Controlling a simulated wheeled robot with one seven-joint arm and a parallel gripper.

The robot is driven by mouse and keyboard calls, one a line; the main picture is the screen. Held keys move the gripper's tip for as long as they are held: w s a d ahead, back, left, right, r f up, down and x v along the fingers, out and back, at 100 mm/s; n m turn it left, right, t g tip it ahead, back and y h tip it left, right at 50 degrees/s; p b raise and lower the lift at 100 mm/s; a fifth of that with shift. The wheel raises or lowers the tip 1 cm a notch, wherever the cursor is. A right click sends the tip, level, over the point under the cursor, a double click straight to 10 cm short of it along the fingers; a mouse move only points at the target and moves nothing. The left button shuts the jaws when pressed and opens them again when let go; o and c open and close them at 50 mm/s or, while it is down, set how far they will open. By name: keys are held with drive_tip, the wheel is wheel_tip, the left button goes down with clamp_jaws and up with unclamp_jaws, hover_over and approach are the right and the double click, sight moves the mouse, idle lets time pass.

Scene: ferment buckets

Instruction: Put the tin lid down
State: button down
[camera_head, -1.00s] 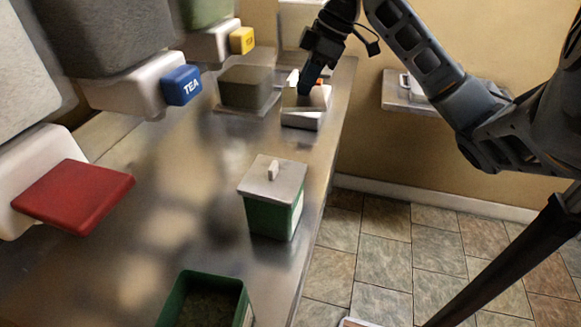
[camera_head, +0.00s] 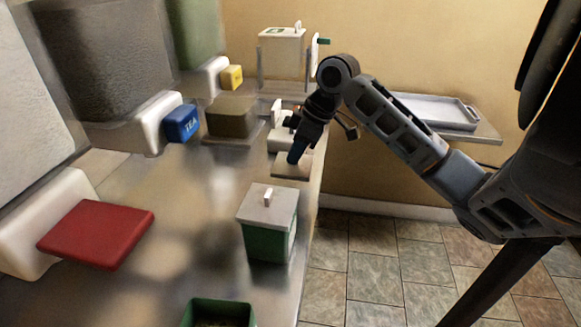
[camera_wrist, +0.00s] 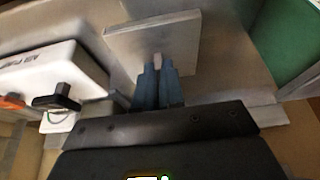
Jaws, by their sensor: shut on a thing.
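My gripper (camera_head: 297,152) is shut on the small knob of a square grey tin lid (camera_wrist: 190,28). In the wrist view the blue fingertips (camera_wrist: 158,70) pinch the knob. In the head view the lid (camera_head: 290,168) is below the fingers, at the counter's right side. It looks roughly level and close to the counter; I cannot tell whether it touches. An open green tin (camera_head: 188,318) stands at the bottom of the head view, with dark contents.
A green tin with its own grey lid (camera_head: 267,204) stands nearer on the metal counter (camera_head: 185,215). A white box (camera_wrist: 60,75) is beside the held lid. Dispensers with red, blue and yellow parts line the left. A tray (camera_head: 430,110) lies on a right-hand shelf.

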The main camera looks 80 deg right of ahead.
sight(291, 167)
drive_tip(key=shift+w+a+f, duration=0.4)
drive_tip(key=shift+w+a, duration=0.1)
drive_tip(key=shift+f+p, duration=0.35)
drive_tip(key=shift+f, duration=1.7)
drive_tip(key=shift+f, duration=0.2)
drive_tip(key=c, duration=1.2)
unclamp_jaws()
drive_tip(key=shift+c, duration=0.2)
drive_tip(key=shift+r, duration=0.1)
drive_tip(key=shift+r, duration=0.1)
drive_tip(key=b+v, duration=0.1)
drive_tip(key=v, duration=1.1)
drive_tip(key=shift+w, duration=0.15)
